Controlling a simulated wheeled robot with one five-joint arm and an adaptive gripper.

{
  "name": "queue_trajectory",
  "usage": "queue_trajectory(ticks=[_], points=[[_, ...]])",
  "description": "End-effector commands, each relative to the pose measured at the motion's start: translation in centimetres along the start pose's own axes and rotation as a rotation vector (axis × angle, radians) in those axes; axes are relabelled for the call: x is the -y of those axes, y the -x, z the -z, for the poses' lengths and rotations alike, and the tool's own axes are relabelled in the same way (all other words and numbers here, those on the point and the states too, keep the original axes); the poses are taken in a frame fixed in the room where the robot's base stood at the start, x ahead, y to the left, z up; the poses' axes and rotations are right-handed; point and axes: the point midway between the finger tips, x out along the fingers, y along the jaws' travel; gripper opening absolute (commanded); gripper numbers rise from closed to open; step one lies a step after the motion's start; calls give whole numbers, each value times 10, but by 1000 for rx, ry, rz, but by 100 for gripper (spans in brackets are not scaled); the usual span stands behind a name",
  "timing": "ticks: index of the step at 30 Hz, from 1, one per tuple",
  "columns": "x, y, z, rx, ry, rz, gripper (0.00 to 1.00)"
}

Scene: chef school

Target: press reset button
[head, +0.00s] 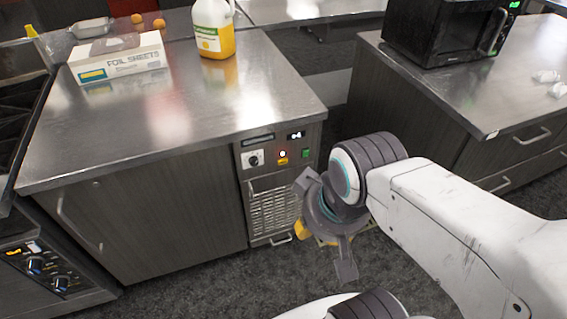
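A control panel (270,145) is set in the front of the steel counter, with a vented grille (272,208) below it. It carries a dark knob (253,160) on a white plate, a small pale round button (283,153) above a yellow label (282,161), a green switch (306,153) and a small display (296,135). The lettering is too small to read, so I cannot tell which control is the reset button. My gripper (325,227) is right of and below the panel, its fingers spread apart, apparently empty. The panel's controls are not covered by it.
The steel counter (200,125) holds a foil sheets box (120,60) and a yellow jug (213,30). A second counter (480,95) with a black microwave (450,30) stands at right. A stove (45,265) is at left. Dark carpet (200,290) is clear in front.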

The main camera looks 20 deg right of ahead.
Motion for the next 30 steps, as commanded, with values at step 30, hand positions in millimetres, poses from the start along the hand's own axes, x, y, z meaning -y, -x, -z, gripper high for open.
queue_trajectory(ticks=[30], points=[[0,0,0,0,0,0,0]])
